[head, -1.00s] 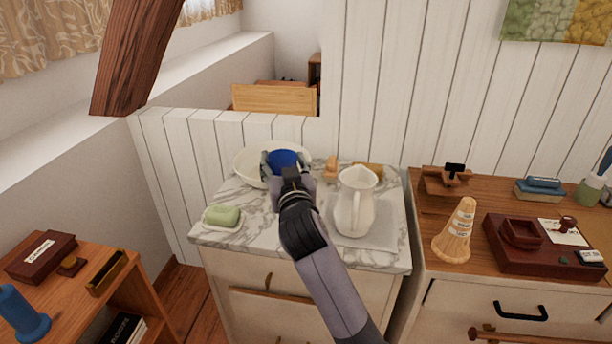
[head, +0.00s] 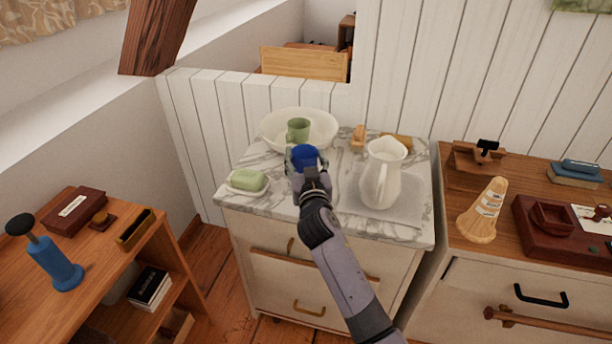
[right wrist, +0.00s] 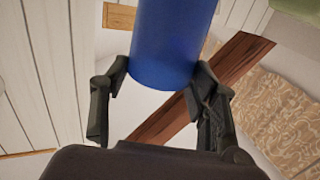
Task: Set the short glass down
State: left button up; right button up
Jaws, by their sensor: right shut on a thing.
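The short glass, a plain blue cylinder (head: 305,155), is held by my right gripper (head: 306,166) over the marble top of the washstand (head: 225,192), just in front of the white basin (head: 328,128). In the right wrist view the blue glass (right wrist: 172,45) sits between the two dark fingers of my right gripper (right wrist: 162,78), one on each side. I cannot tell whether its base touches the marble. My left gripper is not in view.
A green mug (head: 298,129) shows in the basin. A soap dish with green soap (head: 248,180) is left of the glass. A white pitcher (head: 380,178) stands right on a grey cloth (head: 409,207). A wooden brush (head: 358,138) is behind. Bare marble lies in front.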

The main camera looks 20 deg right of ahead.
jog(key=shift+f+b, duration=0.65)
jog(key=shift+f, duration=1.7)
jog(key=shift+f, duration=0.1)
jog(key=o, duration=1.7)
